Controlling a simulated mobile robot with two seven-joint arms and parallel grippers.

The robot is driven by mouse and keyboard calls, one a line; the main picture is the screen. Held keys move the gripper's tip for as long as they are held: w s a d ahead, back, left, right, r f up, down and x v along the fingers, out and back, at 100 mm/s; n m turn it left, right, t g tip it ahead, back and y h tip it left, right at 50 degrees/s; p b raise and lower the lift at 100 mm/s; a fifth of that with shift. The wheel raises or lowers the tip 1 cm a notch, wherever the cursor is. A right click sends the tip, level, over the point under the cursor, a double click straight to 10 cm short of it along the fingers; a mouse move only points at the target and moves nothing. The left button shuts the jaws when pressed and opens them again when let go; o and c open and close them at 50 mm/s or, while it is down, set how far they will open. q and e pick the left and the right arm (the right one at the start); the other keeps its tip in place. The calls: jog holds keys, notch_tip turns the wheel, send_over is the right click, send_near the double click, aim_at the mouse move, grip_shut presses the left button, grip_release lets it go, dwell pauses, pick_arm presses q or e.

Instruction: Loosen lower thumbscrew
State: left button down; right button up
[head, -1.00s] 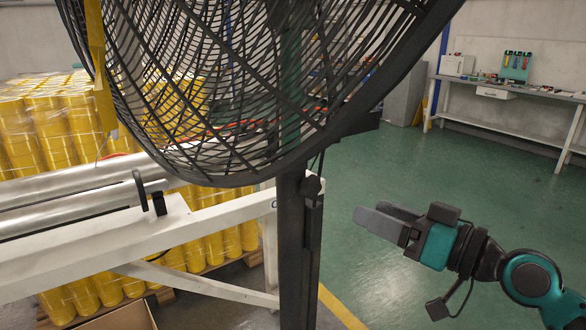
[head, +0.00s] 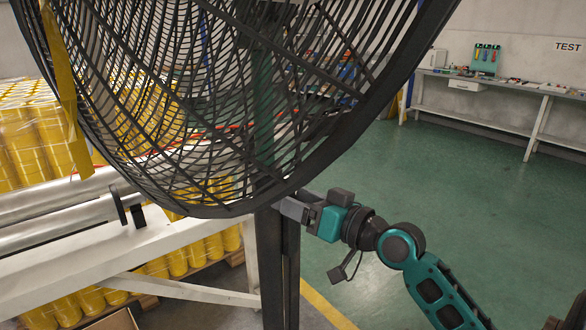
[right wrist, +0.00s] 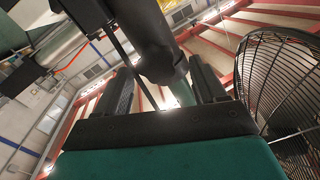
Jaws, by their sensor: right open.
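The fan's dark post (head: 281,270) stands upright below the large black fan cage (head: 215,110). My right gripper (head: 288,209) is at the post, just under the cage's lower rim. In the right wrist view, a dark rounded knob, seemingly the lower thumbscrew (right wrist: 158,50), lies between the two fingers of my open right gripper (right wrist: 162,72). Gaps show between the knob and the fingers. In the head view the thumbscrew is mostly hidden by the gripper and rim. My left gripper is not in view.
A white frame (head: 180,240) with metal rollers (head: 60,210) stands left of the post. A workbench (head: 500,88) is at the far right. The green floor (head: 450,180) between is clear.

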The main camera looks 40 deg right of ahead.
jog(key=shift+w+a, duration=0.2)
jog(key=shift+w, duration=0.25)
jog(key=shift+c, duration=0.5)
jog(key=c, duration=1)
jog(key=shift+o, duration=0.2)
